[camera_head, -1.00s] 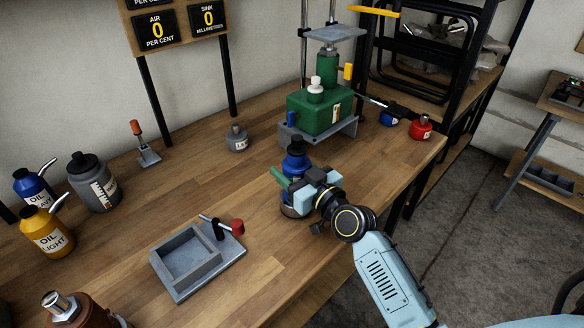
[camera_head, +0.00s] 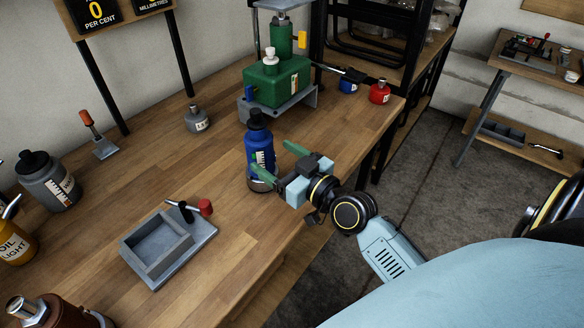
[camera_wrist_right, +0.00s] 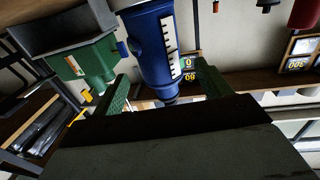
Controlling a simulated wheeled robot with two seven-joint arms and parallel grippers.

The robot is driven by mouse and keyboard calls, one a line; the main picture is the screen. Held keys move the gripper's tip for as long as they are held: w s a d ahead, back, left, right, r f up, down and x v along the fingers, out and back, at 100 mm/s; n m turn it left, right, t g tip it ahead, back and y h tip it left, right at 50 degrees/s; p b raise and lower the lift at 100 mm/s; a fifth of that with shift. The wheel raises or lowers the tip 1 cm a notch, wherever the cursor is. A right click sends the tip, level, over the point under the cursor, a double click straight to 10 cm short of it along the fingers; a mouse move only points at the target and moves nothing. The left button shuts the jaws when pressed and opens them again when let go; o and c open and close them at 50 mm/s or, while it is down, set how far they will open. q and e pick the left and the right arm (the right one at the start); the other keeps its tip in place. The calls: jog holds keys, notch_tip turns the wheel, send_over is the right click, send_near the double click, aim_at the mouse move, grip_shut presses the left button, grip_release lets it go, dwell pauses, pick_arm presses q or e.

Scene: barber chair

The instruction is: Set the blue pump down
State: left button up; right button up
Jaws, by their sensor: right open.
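The blue pump (camera_head: 259,146) is a blue bottle with a black top and a white scale strip. It stands upright on the wooden bench (camera_head: 190,255), near its front edge. My right gripper (camera_head: 277,160) is open, with its green fingers just to the right of the bottle; one finger overlaps the bottle's lower part in the head view. In the right wrist view the blue pump (camera_wrist_right: 155,50) shows beyond and between the spread green fingers (camera_wrist_right: 160,88). I cannot tell whether a finger touches it. My left gripper is not in view.
A grey tray (camera_head: 128,252) with a red-knobbed lever lies at the front left. A green machine (camera_head: 280,80) stands behind the pump, with small red (camera_head: 380,93) and blue bottles to its right. A grey flask (camera_head: 197,119) stands behind. Bench space left of the pump is clear.

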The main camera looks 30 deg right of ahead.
jog(key=shift+v, duration=2.25)
